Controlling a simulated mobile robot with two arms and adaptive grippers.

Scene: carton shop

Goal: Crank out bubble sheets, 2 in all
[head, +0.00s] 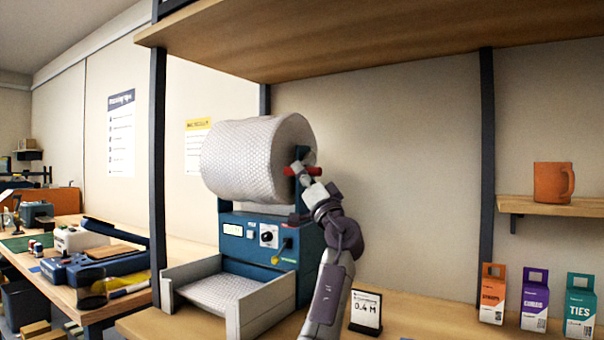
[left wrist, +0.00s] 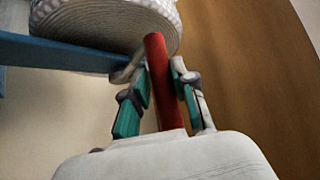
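A big roll of bubble wrap (head: 245,160) sits on the blue dispenser machine (head: 245,236), which has a dial, a small display and a yellow-green knob on its front. A red crank handle (head: 292,171) sticks out at the roll's right end. My left gripper (head: 304,170) is at this handle. In the left wrist view the red handle (left wrist: 165,85) runs between the two green-padded fingers (left wrist: 160,88), which close on it from both sides. Bubble wrap (head: 222,291) lies in the grey tray (head: 262,313) before the machine. My right gripper is not in view.
Cartons (head: 535,298) stand farther right on the bench, below a shelf with an orange mug (head: 553,183). A wooden shelf (head: 370,40) hangs above. Another worktable (head: 85,300) is at left.

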